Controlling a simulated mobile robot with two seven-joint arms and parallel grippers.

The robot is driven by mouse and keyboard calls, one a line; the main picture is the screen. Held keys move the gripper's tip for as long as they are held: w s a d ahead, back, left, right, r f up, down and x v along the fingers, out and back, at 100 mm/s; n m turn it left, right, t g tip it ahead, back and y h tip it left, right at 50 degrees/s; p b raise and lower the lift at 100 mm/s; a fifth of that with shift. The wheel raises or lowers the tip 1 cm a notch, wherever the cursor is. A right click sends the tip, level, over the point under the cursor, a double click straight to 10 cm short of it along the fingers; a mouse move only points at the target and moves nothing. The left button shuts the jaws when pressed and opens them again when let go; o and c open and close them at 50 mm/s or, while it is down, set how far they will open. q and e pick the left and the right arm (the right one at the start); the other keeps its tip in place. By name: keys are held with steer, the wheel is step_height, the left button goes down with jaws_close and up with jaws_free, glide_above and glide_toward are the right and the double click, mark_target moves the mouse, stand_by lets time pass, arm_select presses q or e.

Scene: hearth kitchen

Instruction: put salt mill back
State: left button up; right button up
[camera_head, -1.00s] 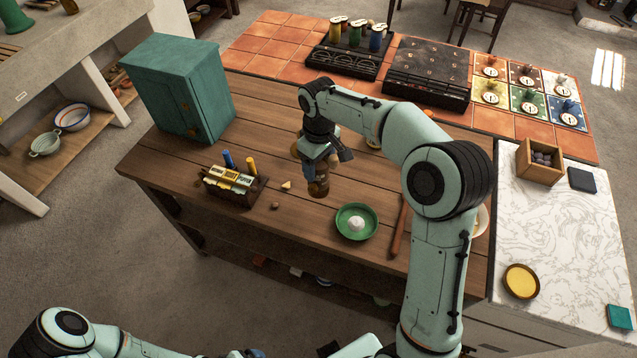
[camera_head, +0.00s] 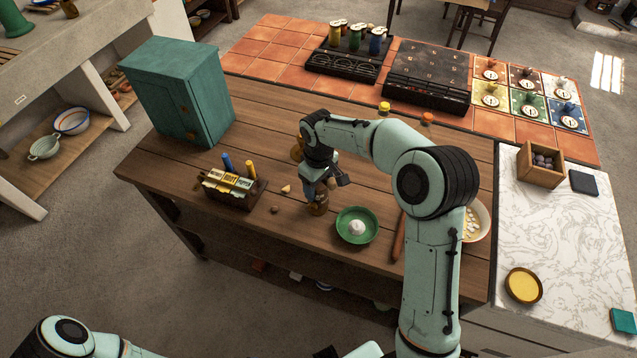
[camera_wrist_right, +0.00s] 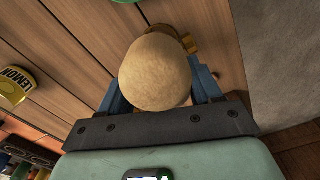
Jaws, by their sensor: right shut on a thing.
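My right gripper (camera_head: 319,190) is shut on a brown mill (camera_head: 318,208), which I take to be the salt mill. It is held upright over the wooden worktop (camera_head: 250,135), left of the green dish; I cannot tell whether its base touches the wood. In the right wrist view its pale, rounded top (camera_wrist_right: 155,72) sits between the blue fingers of the right gripper (camera_wrist_right: 160,85), hiding most of what is below. My left arm shows at the bottom left, but its gripper is out of view.
A green dish (camera_head: 372,233) with a white lump stands just right of the mill. A rolling pin (camera_head: 399,236) lies beyond it. A spice rack (camera_head: 231,190) and small crumbs are to the left. A teal cabinet (camera_head: 172,85) stands at the back left. A brown-gold object (camera_head: 296,150) is partly hidden behind my wrist.

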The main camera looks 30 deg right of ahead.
steer(key=o, duration=1.5)
step_height(320, 180, up, 12)
steer(key=shift+r+p, duration=0.15)
steer(key=shift+p, duration=0.65)
arm_select(q)
steer(key=shift+w+r, duration=0.75)
steer(key=shift+r, duration=0.25)
